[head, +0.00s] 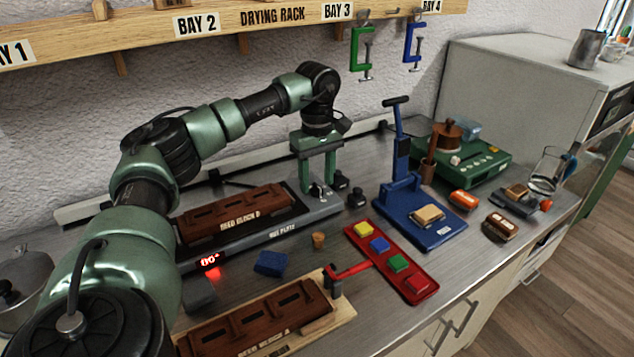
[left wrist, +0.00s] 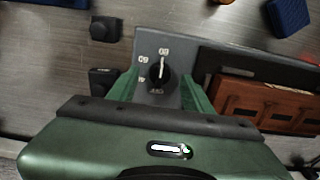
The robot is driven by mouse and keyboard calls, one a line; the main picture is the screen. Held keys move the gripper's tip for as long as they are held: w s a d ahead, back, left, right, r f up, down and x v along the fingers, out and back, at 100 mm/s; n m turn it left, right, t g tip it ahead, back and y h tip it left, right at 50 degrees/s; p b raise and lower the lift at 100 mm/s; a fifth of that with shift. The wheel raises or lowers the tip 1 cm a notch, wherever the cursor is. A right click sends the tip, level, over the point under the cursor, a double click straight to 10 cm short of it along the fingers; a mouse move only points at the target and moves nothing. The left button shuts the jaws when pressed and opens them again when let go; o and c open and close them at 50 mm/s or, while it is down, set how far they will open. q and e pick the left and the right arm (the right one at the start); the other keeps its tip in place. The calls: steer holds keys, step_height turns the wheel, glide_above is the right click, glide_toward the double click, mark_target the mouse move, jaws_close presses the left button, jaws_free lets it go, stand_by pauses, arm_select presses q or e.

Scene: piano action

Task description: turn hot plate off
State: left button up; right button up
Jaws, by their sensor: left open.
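The hot plate (head: 283,233) is a long grey unit on the bench, with a dark wooden mould on top. Its front display (head: 209,261) glows red, and a red glow falls on the bench below. A black control knob (left wrist: 159,74) sits at its right end, inside a ring of labels. The white pointer is toward the top label in the left wrist view, away from OFF at the bottom. My left gripper (head: 319,188) points down over that end, open, with its green fingers on either side of the knob; I cannot tell whether they touch it. My right gripper is not in view.
Small black blocks (head: 356,198) stand right of the hot plate. A red tray with coloured squares (head: 410,283), a blue press (head: 446,236) and a blue block (head: 271,262) are nearby. A second wooden mould (head: 262,322) lies in front. A drying rack (head: 275,17) hangs above.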

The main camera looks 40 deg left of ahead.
arm_select(q)
steer(key=shift+f, duration=0.65)
jaws_close()
